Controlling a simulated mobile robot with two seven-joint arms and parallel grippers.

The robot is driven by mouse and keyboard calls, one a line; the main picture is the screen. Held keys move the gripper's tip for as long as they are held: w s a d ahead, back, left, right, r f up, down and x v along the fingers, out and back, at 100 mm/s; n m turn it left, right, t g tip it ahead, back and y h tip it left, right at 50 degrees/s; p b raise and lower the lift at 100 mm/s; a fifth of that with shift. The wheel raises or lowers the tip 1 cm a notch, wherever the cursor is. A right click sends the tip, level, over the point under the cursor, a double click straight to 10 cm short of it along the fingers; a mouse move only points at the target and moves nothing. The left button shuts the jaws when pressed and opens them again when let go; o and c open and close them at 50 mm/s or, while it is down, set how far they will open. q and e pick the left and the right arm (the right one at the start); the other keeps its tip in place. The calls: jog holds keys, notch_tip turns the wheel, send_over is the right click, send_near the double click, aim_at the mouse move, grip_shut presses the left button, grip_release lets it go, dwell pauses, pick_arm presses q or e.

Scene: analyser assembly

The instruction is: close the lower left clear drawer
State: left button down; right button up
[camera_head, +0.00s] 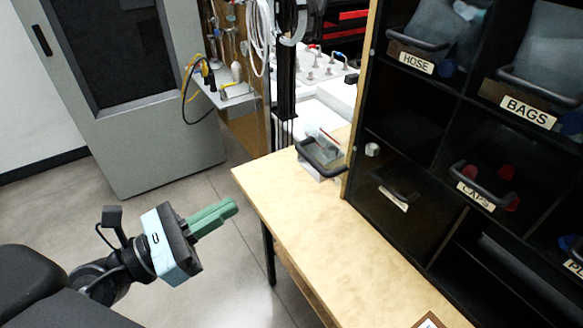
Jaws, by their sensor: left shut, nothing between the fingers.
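A black shelf unit with clear drawers stands at the right. Its lower left clear drawer (398,187) has a dark handle and a pale label too blurred to read. I cannot tell exactly how far it stands out. A second clear bin (322,160) with a dark handle sits by the table's far left corner, left of the shelf's wooden side edge. My left gripper (233,208) has green fingers shut with nothing between them. It is in the air left of the table, apart from both. My right gripper is not in view.
The wooden table (330,235) is mostly clear in front of the shelf. Drawers labelled HOSE (417,63), BAGS (528,110) and CAPS (476,195) are nearby. A grey cabinet (150,150) stands at the back left, with open floor in front.

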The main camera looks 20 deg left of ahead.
pick_arm(q)
jog(key=w, duration=0.2)
jog(key=b, duration=0.2)
send_near(307, 160)
jog(key=p+x, duration=0.2)
jog(key=x, duration=0.3)
jog(key=shift+w+d+r, duration=0.2)
jog(key=shift+w, duration=0.1)
jog(key=shift+w+d, duration=0.3)
jog(key=shift+w, duration=0.15)
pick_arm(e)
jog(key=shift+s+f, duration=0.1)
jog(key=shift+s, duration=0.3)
